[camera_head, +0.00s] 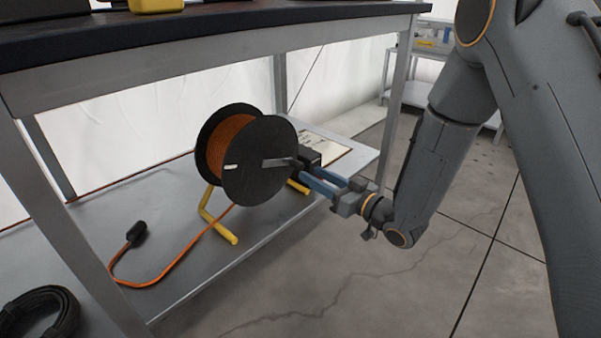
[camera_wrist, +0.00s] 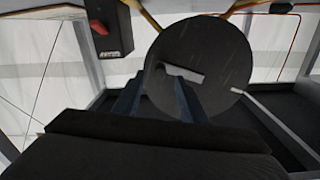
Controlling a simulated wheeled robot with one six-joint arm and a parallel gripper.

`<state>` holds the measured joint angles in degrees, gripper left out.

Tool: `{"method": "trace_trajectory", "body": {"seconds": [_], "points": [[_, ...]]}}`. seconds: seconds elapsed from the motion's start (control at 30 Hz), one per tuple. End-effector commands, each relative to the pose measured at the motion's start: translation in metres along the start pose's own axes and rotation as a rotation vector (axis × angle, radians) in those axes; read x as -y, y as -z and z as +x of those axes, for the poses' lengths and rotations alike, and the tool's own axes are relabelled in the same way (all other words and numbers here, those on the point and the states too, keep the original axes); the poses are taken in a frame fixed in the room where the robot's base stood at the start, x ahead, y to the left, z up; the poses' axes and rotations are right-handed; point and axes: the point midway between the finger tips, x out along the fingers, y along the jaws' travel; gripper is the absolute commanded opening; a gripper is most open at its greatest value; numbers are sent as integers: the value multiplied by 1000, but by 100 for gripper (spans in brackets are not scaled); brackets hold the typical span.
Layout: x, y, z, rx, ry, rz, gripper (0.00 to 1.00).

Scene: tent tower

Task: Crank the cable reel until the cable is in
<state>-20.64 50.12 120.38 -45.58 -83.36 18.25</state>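The cable reel (camera_head: 262,180) is a black drum wound with orange cable (camera_head: 229,143) on a yellow stand (camera_head: 211,222), on the lower shelf. A grey crank arm (camera_head: 277,162) runs from its hub toward the right. In the wrist view, the reel's black disc (camera_wrist: 222,48) fills the middle, with the pale crank arm (camera_wrist: 186,73) across it. My gripper (camera_head: 304,176) is at the crank's outer end, its blue fingers apart. The dark crank handle is hard to make out between them. Loose cable (camera_head: 172,264) runs along the shelf to a black plug (camera_head: 138,231).
A black box (camera_head: 311,154) stands behind the reel, with red on it in the wrist view (camera_wrist: 110,28). A flat sheet (camera_head: 328,143) lies at the shelf's back. A dark coil (camera_head: 40,312) is at lower left. Table legs flank the reel; floor at right is clear.

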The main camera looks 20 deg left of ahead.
Motion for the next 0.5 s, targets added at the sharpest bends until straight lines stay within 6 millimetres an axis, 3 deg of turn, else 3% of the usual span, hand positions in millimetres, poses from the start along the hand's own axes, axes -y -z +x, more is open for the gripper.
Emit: {"method": "trace_trajectory", "body": {"seconds": [0.3, 0.5], "points": [[0, -2, 49, -1, 2, -3, 38], [0, 0, 64, 0, 2, -1, 38]]}}
